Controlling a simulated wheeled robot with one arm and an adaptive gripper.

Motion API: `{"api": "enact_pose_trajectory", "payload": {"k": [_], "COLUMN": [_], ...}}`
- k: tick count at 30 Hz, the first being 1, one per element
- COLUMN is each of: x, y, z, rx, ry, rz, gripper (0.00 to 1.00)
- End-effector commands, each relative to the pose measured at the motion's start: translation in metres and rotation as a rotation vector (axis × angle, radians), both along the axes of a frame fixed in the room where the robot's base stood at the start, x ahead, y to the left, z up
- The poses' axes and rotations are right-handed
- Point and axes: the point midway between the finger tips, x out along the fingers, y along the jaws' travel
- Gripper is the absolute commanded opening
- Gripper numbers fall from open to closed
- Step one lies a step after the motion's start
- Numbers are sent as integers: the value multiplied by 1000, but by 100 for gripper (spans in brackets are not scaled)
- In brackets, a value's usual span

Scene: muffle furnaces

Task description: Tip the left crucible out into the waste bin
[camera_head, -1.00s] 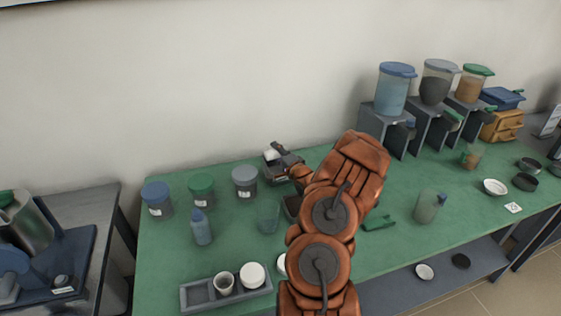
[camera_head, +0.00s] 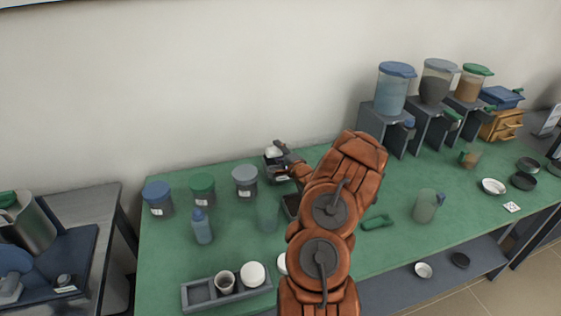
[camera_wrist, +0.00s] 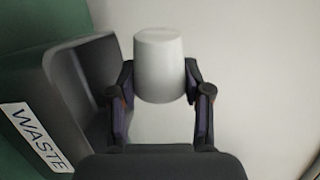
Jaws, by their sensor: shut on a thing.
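My gripper (camera_wrist: 160,98) is shut on a pale grey-white crucible (camera_wrist: 158,62), held between its two fingers. In the wrist view the crucible looks tipped onto its side, judging by the table and wall; its mouth and contents are hidden. In the head view the held crucible (camera_head: 272,152) shows as a small white shape at the far edge of the bench. The dark waste bin (camera_wrist: 80,85), labelled WASTE, is close to the crucible on the left in the wrist view. In the head view my arm partly hides the bin (camera_head: 271,171).
A grey tray (camera_head: 200,291) at the front has an empty left slot, a crucible (camera_head: 225,283) and a white round item (camera_head: 252,274). The wall is close behind.

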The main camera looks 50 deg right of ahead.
Motion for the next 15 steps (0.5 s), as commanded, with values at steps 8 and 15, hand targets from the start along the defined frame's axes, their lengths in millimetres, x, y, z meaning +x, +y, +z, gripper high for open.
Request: {"api": "enact_pose_trajectory", "payload": {"k": [8,15], "x": [-1,-1], "y": [-3,-3], "z": [1,0], "rx": [123,132], "ry": [-39,-42], "rz": [0,0], "gripper": [13,13]}}
